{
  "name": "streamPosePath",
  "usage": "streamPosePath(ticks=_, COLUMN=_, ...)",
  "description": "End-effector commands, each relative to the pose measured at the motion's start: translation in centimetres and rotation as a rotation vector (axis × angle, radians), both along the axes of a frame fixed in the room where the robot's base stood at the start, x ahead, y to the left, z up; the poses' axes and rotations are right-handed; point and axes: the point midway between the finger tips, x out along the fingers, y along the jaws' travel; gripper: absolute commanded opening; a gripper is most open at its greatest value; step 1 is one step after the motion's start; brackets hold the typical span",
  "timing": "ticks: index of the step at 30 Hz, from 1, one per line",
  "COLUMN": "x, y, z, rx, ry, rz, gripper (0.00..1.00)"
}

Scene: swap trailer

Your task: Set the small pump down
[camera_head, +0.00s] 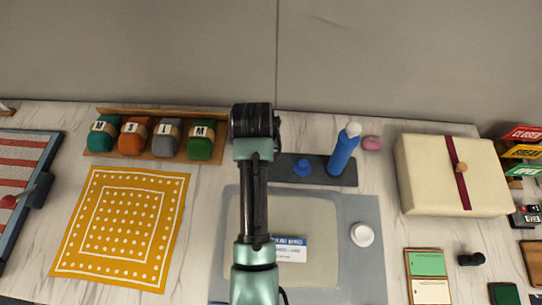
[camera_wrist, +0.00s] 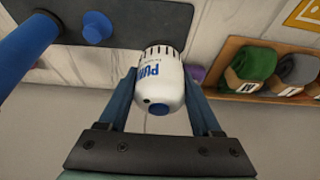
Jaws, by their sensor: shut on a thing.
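The small pump (camera_wrist: 165,82) is a white rounded body with blue lettering and a dark slotted end, seen in the wrist view. My gripper (camera_wrist: 160,90) is shut on it, with one blue finger on each side. The slotted end points toward a dark grey mat (camera_wrist: 190,22), and overlaps its edge in the picture. I cannot tell whether the pump touches the mat. In the head view, my arm hides the pump and the gripper; the dark mat (camera_head: 318,179) shows to the right of the arm.
A blue bottle (camera_head: 343,152) with a white top and a small blue knob-like piece (camera_head: 303,167) stand on the mat. A wooden tray (camera_head: 165,150) of colored rolled bundles lies left of the arm. A cream box (camera_head: 430,170) stands right; a white round lid (camera_head: 362,234) lies nearer.

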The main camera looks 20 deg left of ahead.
Motion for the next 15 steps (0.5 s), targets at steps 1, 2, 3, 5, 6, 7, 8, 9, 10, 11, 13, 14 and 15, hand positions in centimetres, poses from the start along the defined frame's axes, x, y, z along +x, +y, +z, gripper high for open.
streamPosePath(ticks=1, x=0.0, y=0.0, z=-0.8, rx=0.0, ry=0.0, rz=-0.001, gripper=0.0)
streamPosePath(ticks=2, x=0.0, y=0.0, z=-1.2, rx=0.001, ry=-0.001, rz=-0.001, gripper=0.0)
streamPosePath(ticks=3, x=0.0, y=0.0, z=-1.6, rx=0.0, ry=-0.001, rz=-0.001, gripper=0.0)
streamPosePath(ticks=5, x=0.1, y=0.0, z=-2.0, rx=0.001, ry=-0.003, rz=-0.002, gripper=0.0)
streamPosePath(ticks=6, x=0.0, y=0.0, z=-2.4, rx=0.0, ry=-0.002, rz=-0.002, gripper=0.0)
streamPosePath(ticks=7, x=0.0, y=0.0, z=-2.8, rx=0.0, ry=-0.001, rz=-0.002, gripper=0.0)
streamPosePath(ticks=8, x=0.0, y=0.0, z=-3.2, rx=0.0, ry=-0.001, rz=-0.002, gripper=0.0)
streamPosePath(ticks=9, x=-0.1, y=-0.1, z=-3.9, rx=0.0, ry=0.001, rz=-0.002, gripper=0.0)
streamPosePath(ticks=10, x=0.0, y=0.0, z=-4.3, rx=0.0, ry=-0.001, rz=-0.002, gripper=0.0)
streamPosePath(ticks=11, x=0.0, y=0.0, z=-4.7, rx=0.0, ry=0.0, rz=-0.003, gripper=0.0)
streamPosePath(ticks=13, x=0.0, y=0.0, z=-5.4, rx=0.001, ry=-0.002, rz=-0.003, gripper=0.0)
streamPosePath(ticks=14, x=0.0, y=0.0, z=-5.7, rx=0.001, ry=-0.003, rz=-0.003, gripper=0.0)
streamPosePath(ticks=15, x=0.1, y=0.0, z=-5.8, rx=0.001, ry=-0.004, rz=-0.003, gripper=0.0)
